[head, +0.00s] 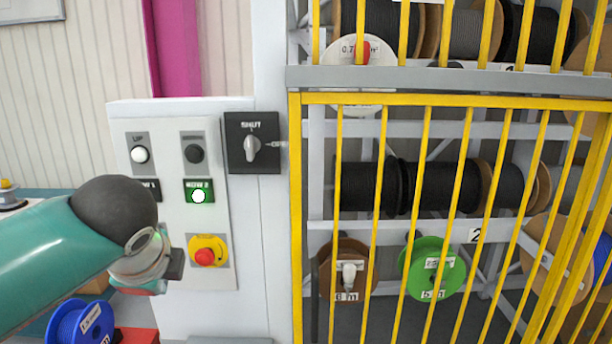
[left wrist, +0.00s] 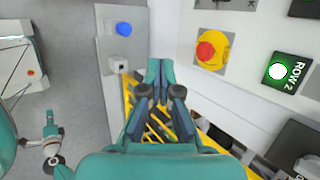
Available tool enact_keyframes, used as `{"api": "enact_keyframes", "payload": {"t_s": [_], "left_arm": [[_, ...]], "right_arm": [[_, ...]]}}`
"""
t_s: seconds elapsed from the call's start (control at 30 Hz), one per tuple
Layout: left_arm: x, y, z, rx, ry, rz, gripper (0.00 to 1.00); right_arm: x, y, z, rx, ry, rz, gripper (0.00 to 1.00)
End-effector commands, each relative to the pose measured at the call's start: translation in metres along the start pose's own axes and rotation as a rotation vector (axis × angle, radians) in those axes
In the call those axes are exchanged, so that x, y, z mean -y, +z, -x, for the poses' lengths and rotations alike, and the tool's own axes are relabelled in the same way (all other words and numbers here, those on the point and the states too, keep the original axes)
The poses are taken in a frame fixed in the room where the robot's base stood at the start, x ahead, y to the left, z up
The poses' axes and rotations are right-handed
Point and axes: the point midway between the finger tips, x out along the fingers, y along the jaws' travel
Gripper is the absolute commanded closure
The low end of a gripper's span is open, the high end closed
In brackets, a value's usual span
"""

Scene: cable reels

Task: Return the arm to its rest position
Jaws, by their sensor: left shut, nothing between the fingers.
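My left arm (head: 60,250) comes in from the left in the head view, in front of the lower left of a white control panel (head: 225,270). Its gripper is mostly hidden behind the wrist there. In the left wrist view my left gripper (left wrist: 159,76) is shut and empty, with its fingertips together. The green ROW 2 button (head: 199,195) is lit; it also shows in the left wrist view (left wrist: 278,71). A red emergency button (head: 205,257) on a yellow plate is just right of the wrist, and also in the left wrist view (left wrist: 206,50). My right gripper is not in view.
A black rotary switch (head: 252,143) marked SHUT sits right of the panel. A yellow barred gate (head: 430,98) covers shelves of cable reels, including a green reel (head: 415,268). A blue reel (head: 65,328) lies at the lower left, below my arm.

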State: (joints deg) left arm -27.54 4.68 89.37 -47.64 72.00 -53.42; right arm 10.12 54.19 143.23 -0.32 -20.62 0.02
Motion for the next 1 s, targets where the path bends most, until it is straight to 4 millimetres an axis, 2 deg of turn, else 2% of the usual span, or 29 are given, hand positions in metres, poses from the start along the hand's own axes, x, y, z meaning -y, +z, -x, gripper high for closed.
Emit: {"api": "enact_keyframes", "payload": {"t_s": [0.27,0.47,0.57,0.7,0.77,0.87,0.9,1.0], "left_arm": [[-0.026,-0.044,-0.063,-0.077,0.091,0.050,1.00],[-0.067,-0.084,-0.125,-0.158,0.203,0.146,1.00],[-0.105,-0.110,-0.167,-0.207,0.300,0.243,1.00],[-0.175,-0.142,-0.223,-0.260,0.464,0.453,1.00],[-0.208,-0.153,-0.242,-0.269,0.538,0.564,1.00],[-0.270,-0.167,-0.271,-0.256,0.667,0.788,1.00],[-0.296,-0.171,-0.280,-0.239,0.717,0.891,1.00],[-0.361,-0.174,-0.295,-0.159,0.826,1.165,1.00]], "right_arm": [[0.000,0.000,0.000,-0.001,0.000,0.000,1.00],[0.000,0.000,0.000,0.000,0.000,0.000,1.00],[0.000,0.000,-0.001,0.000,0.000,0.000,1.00],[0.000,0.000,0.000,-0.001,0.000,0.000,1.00],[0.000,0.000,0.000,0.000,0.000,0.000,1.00],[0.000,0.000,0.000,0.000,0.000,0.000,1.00],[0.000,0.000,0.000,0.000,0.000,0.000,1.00],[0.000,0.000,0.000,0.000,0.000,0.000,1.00]]}}
